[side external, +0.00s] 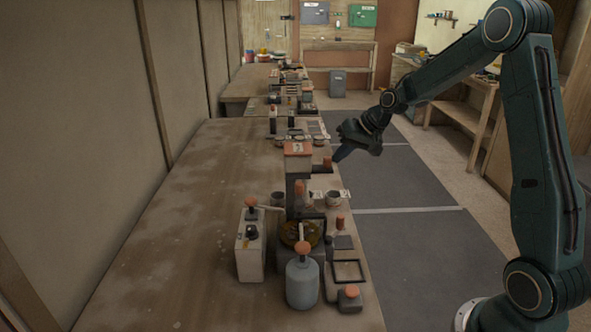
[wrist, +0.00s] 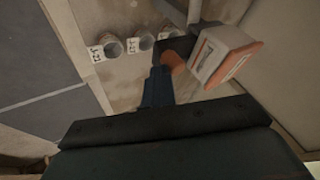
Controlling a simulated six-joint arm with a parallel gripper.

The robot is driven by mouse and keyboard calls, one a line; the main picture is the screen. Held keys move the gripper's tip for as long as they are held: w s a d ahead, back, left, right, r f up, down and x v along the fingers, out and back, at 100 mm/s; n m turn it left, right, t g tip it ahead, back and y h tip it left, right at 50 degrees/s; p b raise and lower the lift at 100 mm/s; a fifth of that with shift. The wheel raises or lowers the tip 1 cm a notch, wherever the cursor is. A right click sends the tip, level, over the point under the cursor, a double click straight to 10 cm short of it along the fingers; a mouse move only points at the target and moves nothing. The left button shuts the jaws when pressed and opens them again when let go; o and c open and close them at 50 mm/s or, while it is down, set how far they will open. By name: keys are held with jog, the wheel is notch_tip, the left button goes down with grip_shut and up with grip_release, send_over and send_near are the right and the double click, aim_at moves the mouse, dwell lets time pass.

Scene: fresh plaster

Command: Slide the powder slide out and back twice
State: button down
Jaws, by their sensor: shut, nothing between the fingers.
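The dispenser stands at the table's right edge in the side view, with a pale, orange-rimmed box (side external: 298,149) on top; the box also shows in the wrist view (wrist: 224,55). Below the box, a dark slide (wrist: 178,46) juts out sideways with an orange knob (wrist: 173,62) at its end; the knob also shows in the side view (side external: 327,162). My gripper (side external: 338,155) is shut and empty, just right of the knob. In the wrist view its blue fingers (wrist: 158,84) reach up beside the knob; I cannot tell whether they touch it.
Small cups (wrist: 140,40) with white cards stand below the slide. A grey bottle (side external: 302,284), a white box with a lever (side external: 250,247) and a black-framed tray (side external: 347,271) stand nearer the camera. The table's left side (side external: 170,240) is clear.

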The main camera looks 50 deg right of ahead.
jog(key=shift+w+a, duration=0.25)
jog(key=shift+a, duration=0.2)
jog(key=s+d+r, duration=0.6)
jog(key=s+r, duration=0.2)
jog(key=shift+s, duration=0.25)
jog(key=s+a+r+n+g+h, duration=0.15)
jog(key=s+a, duration=0.25)
jog(key=a, duration=0.4)
jog(key=s+a+r+n+y, duration=0.1)
jog(key=s+a+r+n, duration=0.15)
jog(key=a, duration=0.45)
jog(key=s+a, duration=0.3)
jog(key=s, duration=0.5)
jog(key=s+a+f+n+h, duration=0.1)
jog(key=s+a, duration=0.3)
jog(key=s, duration=0.4)
jog(key=shift+s+a+n, duration=0.2)
jog(key=shift+a+n, duration=0.05)
jog(key=shift+n, duration=0.05)
